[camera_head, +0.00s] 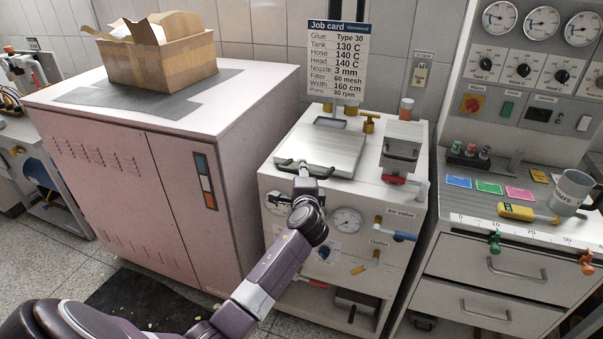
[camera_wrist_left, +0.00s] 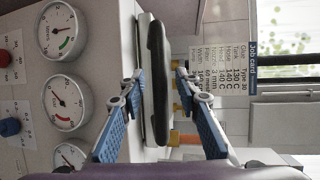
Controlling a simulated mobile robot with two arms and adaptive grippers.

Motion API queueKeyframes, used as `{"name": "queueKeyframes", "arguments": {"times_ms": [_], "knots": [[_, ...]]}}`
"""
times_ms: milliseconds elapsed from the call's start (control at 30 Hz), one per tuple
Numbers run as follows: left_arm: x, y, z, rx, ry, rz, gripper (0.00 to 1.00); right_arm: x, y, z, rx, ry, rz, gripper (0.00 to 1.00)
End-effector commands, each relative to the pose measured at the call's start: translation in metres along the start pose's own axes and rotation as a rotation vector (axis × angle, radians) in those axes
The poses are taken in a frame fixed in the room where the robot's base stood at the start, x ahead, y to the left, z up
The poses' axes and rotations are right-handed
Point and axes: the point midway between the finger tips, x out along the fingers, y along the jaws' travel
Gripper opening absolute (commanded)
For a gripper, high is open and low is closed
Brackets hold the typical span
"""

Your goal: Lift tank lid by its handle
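The tank lid (camera_head: 322,148) is a flat grey metal plate on top of the white glue unit. Its black bar handle (camera_head: 318,174) runs along the front edge. My left gripper (camera_head: 303,172) is at this handle in the head view, where its fingers are small and hard to make out. In the left wrist view the black handle (camera_wrist_left: 158,80) stands between the two blue-padded fingers of my left gripper (camera_wrist_left: 160,105), with gaps visible on both sides. The fingers look open around it. The lid's edge (camera_wrist_left: 144,75) shows beside the handle. My right gripper is out of view.
A job card sign (camera_head: 337,60) stands behind the lid. A smaller metal box with a handle (camera_head: 402,145) and brass fittings (camera_head: 369,123) are close by. A pink cabinet (camera_head: 160,170) carrying a cardboard box (camera_head: 160,60) is left; a drawer bench (camera_head: 500,260) is right.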

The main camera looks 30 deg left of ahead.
Motion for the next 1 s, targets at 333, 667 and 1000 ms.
{"name": "queueKeyframes", "arguments": {"times_ms": [333,667,1000], "knots": [[0.0,0.0,0.0,0.0,0.0,0.001,0.0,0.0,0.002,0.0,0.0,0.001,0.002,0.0],[0.0,0.0,0.0,0.0,0.0,0.001,0.0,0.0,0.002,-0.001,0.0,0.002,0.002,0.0],[0.006,-0.016,-0.005,0.01,0.0,0.024,0.0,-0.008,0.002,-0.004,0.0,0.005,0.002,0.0]]}}
